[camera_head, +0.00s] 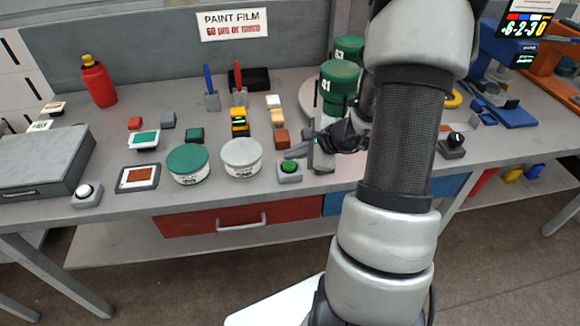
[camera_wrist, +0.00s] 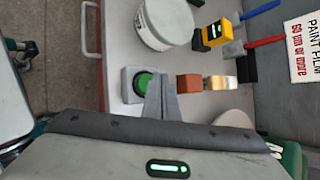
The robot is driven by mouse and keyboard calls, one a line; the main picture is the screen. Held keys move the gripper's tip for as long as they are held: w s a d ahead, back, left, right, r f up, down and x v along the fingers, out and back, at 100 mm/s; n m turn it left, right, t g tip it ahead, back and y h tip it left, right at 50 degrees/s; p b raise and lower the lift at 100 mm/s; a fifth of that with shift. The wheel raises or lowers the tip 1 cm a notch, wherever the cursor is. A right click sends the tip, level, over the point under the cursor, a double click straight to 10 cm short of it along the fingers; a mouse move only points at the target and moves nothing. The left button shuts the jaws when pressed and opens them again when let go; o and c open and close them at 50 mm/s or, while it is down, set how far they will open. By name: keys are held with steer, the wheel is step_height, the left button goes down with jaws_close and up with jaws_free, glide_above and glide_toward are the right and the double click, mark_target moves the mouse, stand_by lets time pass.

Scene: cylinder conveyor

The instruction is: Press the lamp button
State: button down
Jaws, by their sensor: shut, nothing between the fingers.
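A green round button (camera_head: 289,167) sits on a small grey base near the table's front edge. It also shows in the wrist view (camera_wrist: 143,82), partly covered by my fingers. A white round button (camera_head: 84,190) on a similar base stands at the front left. I cannot tell from any label which one is the lamp button. My gripper (camera_wrist: 160,88) is shut and empty, its fingertips beside or over the green button's right side in the wrist view. In the head view my gripper is just right of the green button, partly hidden by my arm. Contact cannot be told.
A white-lidded tin (camera_head: 241,157) and a green-lidded tin (camera_head: 188,164) stand left of the green button. Small coloured blocks (camera_head: 281,138) lie behind it. Green cylinders (camera_head: 338,85) stand behind my gripper. A grey case (camera_head: 40,160) lies far left.

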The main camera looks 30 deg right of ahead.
mark_target(293, 166)
steer(key=shift+f+b, duration=0.4)
steer(key=shift+b, duration=0.1)
steer(key=shift+f+b, duration=0.45)
steer(key=shift+b, duration=0.2)
stand_by(0.6)
steer(key=shift+r+p, duration=0.6)
steer(key=shift+r, duration=0.4)
steer(key=shift+r+p, duration=2.1)
steer(key=shift+r, duration=0.85)
